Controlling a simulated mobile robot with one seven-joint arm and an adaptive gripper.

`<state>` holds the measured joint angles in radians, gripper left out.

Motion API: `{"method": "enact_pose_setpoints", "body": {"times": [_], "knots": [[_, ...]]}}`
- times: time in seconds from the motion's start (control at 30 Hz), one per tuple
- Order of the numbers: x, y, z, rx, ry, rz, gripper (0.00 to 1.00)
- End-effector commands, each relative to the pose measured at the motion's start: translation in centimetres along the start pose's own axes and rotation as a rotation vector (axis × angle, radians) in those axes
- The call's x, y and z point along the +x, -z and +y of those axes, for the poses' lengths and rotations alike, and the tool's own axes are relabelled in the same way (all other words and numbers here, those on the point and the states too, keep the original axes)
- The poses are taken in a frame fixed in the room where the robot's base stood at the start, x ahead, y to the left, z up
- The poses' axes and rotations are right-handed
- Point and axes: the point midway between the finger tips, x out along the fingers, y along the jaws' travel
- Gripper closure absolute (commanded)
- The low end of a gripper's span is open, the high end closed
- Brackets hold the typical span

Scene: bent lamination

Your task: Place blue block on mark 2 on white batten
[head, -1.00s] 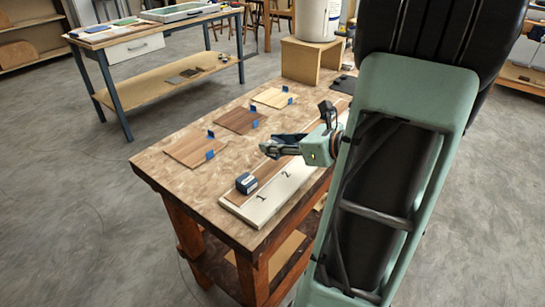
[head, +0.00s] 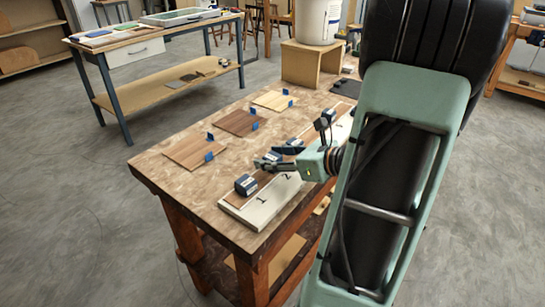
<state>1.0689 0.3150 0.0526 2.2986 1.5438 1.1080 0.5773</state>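The white batten (head: 255,212) lies along the right edge of the workbench. Printed marks 1 and 2 show near its near end, and the rest runs behind my gripper. A dark blue block (head: 246,184) with a pale label sits at the near end, beside mark 1. My gripper (head: 268,162) is low over the batten just beyond mark 2, pointing left. More dark blue shapes show around its fingers, one of them a block-like piece (head: 296,143) just behind. The fingers are small and overlap these shapes, so I cannot tell whether they grip anything.
Three wooden sample boards (head: 194,153) with small blue clips lie on the left half of the workbench (head: 160,160). A wooden box (head: 310,66) carrying a white bucket (head: 318,22) stands at the far end. Another table (head: 150,45) is at the back left.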

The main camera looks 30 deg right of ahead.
Motion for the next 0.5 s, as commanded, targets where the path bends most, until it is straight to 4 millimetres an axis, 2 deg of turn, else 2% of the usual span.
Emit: {"method": "enact_pose_setpoints", "body": {"times": [0.27, 0.37, 0.5], "knots": [[-0.3, -0.6, 0.0, -0.001, 0.001, 0.0, 0.54], [-1.8, -0.5, -0.2, -0.001, 0.005, 0.001, 0.54], [-4.9, -0.5, -0.2, 0.0, 0.006, 0.001, 0.54]]}}
